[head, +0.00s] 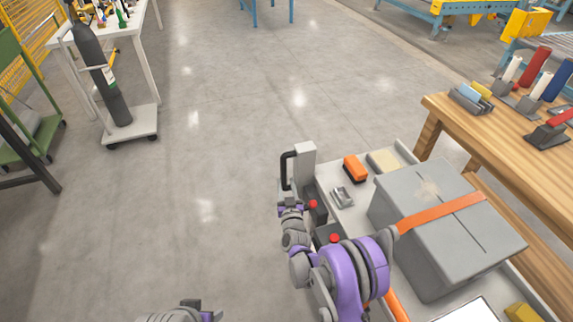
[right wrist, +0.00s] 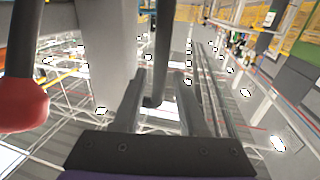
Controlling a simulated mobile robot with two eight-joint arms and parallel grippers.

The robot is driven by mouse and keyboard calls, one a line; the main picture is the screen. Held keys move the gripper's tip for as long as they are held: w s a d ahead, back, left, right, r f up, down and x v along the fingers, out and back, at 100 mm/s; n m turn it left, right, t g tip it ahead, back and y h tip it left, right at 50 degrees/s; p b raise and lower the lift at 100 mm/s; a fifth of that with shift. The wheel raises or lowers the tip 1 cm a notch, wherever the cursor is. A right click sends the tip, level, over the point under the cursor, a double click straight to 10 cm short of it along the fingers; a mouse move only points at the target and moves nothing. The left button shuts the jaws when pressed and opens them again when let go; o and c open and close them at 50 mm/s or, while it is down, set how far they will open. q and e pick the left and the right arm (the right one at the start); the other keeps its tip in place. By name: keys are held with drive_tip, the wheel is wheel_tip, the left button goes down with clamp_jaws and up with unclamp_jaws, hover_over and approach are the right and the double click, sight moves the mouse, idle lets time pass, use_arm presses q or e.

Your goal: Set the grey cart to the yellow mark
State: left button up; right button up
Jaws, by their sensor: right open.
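The grey cart (head: 340,212) stands at the lower right, with a pale deck and a light upright post (head: 303,165) at its far-left corner. A black handle (head: 285,170) is fixed to this post. My right gripper (head: 291,203) is open at the lower end of the handle. In the right wrist view the black handle (right wrist: 155,60) shows between the two fingers of the right gripper (right wrist: 160,108); contact cannot be told. My left gripper (head: 200,312) shows only partly at the bottom edge, its opening unclear. I see no yellow mark on the visible floor.
The cart carries a grey box (head: 420,205) with an orange strap and small items. A wooden workbench (head: 510,135) stands close on its right. A gas cylinder (head: 100,75) on a trolley and a green rack (head: 30,130) are at left. The floor between is clear.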

sight(283, 166)
drive_tip(key=w, duration=0.6)
drive_tip(key=w+a, duration=0.1)
drive_tip(key=w, duration=0.2)
drive_tip(key=shift+w, duration=0.2)
clamp_jaws()
idle(1.1)
